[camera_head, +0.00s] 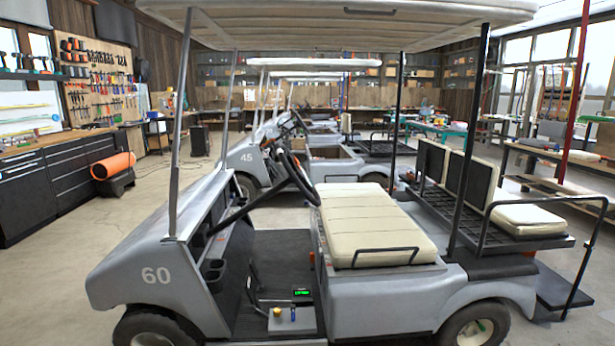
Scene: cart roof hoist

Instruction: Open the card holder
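A grey golf cart marked 60 (150,255) stands side-on close in front of me. I cannot make out a card holder for certain. A small dark device with a lit green display (301,294) sits low in the cart's footwell. The cart's steering wheel (297,172) is above the footwell, left of the cream seat (372,215). Neither of my grippers is in view.
Roof posts, such as the front post (181,120), and the white roof (350,25) frame the cart's open side. A seat rail (385,250) edges the seat. More carts, including one marked 45 (243,157), stand behind. Black drawers (60,175) line the left wall.

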